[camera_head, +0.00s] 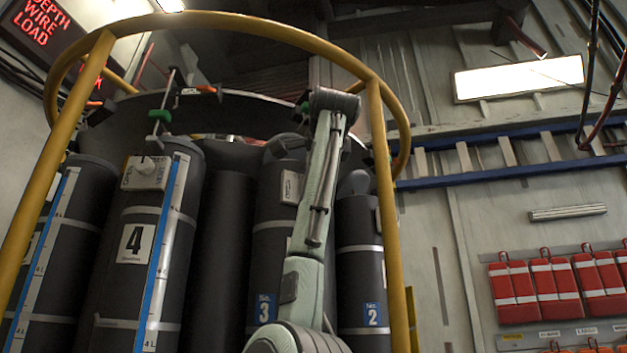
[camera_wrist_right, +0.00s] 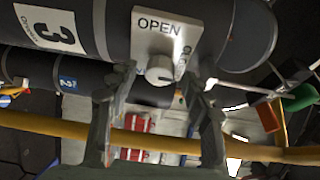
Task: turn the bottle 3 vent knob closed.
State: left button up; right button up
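Bottle 3 is a dark cylinder (camera_head: 276,228) with a blue number label, partly behind my right arm in the head view. In the right wrist view bottle 3 (camera_wrist_right: 100,28) carries a pale vent plate (camera_wrist_right: 165,22) marked OPEN, with a second word partly hidden along its side. The round pale vent knob (camera_wrist_right: 160,68) sits on the plate; I cannot tell its exact setting. My right gripper (camera_wrist_right: 161,77) is open, with one finger on each side of the knob and visible gaps between. In the head view the right gripper is not clearly seen. My left gripper is out of view.
A yellow rail (camera_head: 376,180) rings the bottles in front and above. Bottle 4 (camera_head: 125,275) stands to the left with its own vent plate (camera_head: 146,173), and bottle 2 (camera_head: 358,265) to the right. Red packs (camera_head: 515,292) hang on the right wall.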

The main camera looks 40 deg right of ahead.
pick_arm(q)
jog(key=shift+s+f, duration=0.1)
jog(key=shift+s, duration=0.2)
pick_arm(e)
jog(key=v, duration=1.2)
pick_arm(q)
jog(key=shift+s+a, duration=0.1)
pick_arm(e)
jog(key=shift+f, duration=0.1)
